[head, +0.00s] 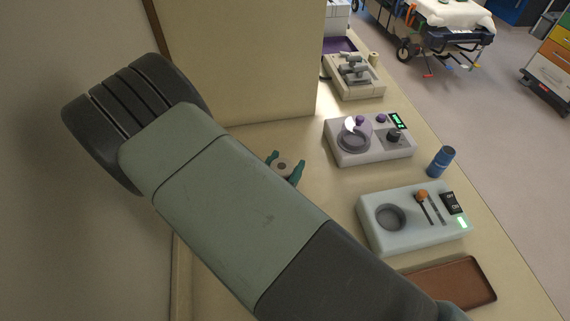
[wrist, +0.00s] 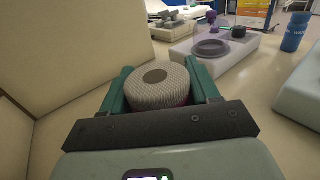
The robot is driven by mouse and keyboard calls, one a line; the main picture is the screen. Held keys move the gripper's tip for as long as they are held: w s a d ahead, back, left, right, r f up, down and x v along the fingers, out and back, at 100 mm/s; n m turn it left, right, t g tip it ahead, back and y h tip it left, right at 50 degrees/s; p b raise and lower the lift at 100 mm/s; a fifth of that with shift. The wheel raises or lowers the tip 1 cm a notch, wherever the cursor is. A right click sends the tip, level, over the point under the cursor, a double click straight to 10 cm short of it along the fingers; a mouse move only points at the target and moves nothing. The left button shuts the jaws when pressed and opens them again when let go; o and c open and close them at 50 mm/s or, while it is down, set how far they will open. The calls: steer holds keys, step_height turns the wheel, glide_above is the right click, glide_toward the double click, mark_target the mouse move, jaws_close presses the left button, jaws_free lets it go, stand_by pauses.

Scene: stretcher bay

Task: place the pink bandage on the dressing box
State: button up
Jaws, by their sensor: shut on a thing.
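My gripper (head: 286,168) is shut on a ribbed roll, the bandage (wrist: 165,82), with teal fingers on either side of it. The roll looks pale grey-beige with a brown core, and a pinkish tint shows low on its side in the wrist view. In the head view the roll (head: 283,167) shows small between the fingers, left of the grey device. I cannot tell for sure which thing is the dressing box; a white box (head: 338,18) stands at the far end of the counter, partly cut off by the frame.
A tall beige panel (head: 250,60) stands left of the counter. Along the counter are a grey device with a round well (head: 370,150), a pale green device (head: 400,235), a blue bottle (head: 440,161), a brown tray (head: 465,275) and a beige instrument (head: 365,88).

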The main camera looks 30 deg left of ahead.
steer(key=o, duration=1)
steer(key=shift+f, duration=0.1)
steer(key=shift+o, duration=0.2)
steer(key=shift+s, duration=0.2)
steer(key=s, duration=0.4)
steer(key=shift+s+d, duration=0.35)
step_height(320, 180, up, 7)
steer(key=shift+w+r, duration=0.1)
steer(key=shift+r, duration=0.1)
